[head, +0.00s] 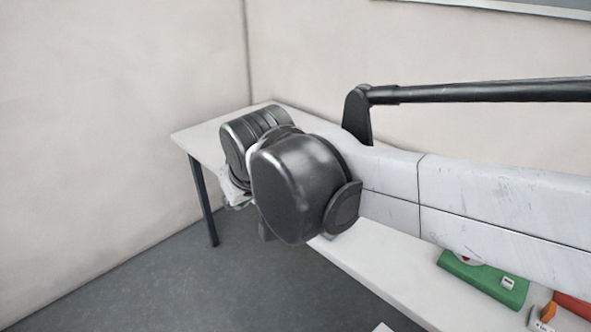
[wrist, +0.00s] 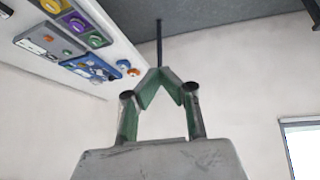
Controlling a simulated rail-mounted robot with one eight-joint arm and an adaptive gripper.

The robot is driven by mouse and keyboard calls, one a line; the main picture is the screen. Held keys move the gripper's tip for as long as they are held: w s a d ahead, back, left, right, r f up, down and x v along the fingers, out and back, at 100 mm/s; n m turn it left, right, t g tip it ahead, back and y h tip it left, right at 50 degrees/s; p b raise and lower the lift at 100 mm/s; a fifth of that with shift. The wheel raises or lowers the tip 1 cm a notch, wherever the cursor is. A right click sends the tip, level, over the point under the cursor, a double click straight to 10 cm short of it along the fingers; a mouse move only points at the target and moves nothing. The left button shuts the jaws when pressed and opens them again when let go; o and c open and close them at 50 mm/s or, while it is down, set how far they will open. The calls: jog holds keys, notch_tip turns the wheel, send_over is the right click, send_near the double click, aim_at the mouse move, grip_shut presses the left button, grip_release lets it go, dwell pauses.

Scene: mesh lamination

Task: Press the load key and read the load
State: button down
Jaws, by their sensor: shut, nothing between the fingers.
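My gripper (wrist: 160,76) shows in the wrist view with its green-padded fingers shut at the tips and nothing between them. It is apart from the panels on the white bench at the upper left of that view. These include a grey panel (wrist: 38,44) with an orange knob and a blue panel (wrist: 88,68) with white and orange parts. I cannot tell which part is the load key, and no load reading is legible.
The white bench (head: 372,252) runs along the wall, largely covered by my arm in the head view. A green box (head: 480,281) with a small white part lies on it at the lower right, beside an orange-red object (head: 573,306). Open grey floor (head: 180,270) lies in front.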

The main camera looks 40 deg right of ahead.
jog(key=w+d+m+g+h+b, duration=0.15)
jog(key=w+d+h, duration=0.25)
jog(key=w+d, duration=1.4)
jog(key=w+d+f+m+g+h, duration=0.1)
jog(key=w+d+f, duration=0.2)
jog(key=d, duration=0.4)
jog(key=w+d+f+m+h, duration=0.1)
jog(key=w+d+f, duration=0.3)
jog(key=d, duration=0.3)
jog(key=w+d+f+m+g+h, duration=0.1)
jog(key=w+d+f, duration=0.2)
jog(key=d+f, duration=0.2)
jog(key=shift+w+d+f+g+b, duration=0.15)
jog(key=shift+w+d+g+b, duration=0.2)
jog(key=shift+d, duration=0.8)
jog(key=shift+f+m, duration=0.1)
jog(key=shift+m, duration=0.15)
jog(key=shift+f+b, duration=2.35)
jog(key=shift+f, duration=1.95)
jog(key=shift+f+b, duration=0.4)
jog(key=shift+b, duration=0.05)
